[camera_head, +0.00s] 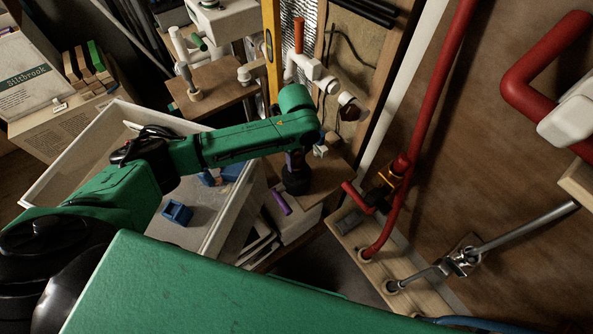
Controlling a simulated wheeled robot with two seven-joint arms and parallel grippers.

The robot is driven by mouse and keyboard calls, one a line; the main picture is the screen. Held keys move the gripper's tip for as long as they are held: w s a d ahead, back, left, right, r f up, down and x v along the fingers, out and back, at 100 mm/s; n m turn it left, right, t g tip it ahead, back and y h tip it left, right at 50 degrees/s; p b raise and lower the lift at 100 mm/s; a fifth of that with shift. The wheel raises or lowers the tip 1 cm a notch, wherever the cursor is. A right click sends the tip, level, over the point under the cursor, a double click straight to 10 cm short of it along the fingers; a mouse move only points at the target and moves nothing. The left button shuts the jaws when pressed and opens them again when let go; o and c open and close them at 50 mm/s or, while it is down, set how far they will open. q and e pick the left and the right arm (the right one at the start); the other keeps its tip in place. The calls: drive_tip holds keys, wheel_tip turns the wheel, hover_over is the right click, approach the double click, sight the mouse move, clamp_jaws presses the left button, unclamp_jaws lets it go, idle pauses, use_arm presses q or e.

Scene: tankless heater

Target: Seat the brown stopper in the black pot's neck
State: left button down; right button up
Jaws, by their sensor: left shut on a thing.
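My left arm reaches in from the left, and its wrist bends down over a small wooden bench. My left gripper (319,147) is small and mostly hidden below the wrist. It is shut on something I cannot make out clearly. I cannot make out the brown stopper for certain. My right gripper is not in view.
White pipe fittings (312,68) stand behind the wrist. A red pipe (435,95) and a metal rod (525,230) are at the right. A pale tray (85,140) with a blue piece (176,212) lies left. A purple piece (282,203) lies near the bench's front.

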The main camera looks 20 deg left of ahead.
use_arm(q)
drive_tip(key=shift+f, duration=0.75)
idle(0.4)
drive_tip(key=shift+r+p, duration=0.8)
drive_tip(key=shift+p, duration=0.05)
drive_tip(key=shift+f+b, duration=0.35)
drive_tip(key=shift+f, duration=0.45)
idle(0.6)
drive_tip(key=shift+r, duration=0.1)
drive_tip(key=shift+r+p, duration=0.65)
drive_tip(key=shift+p, duration=0.3)
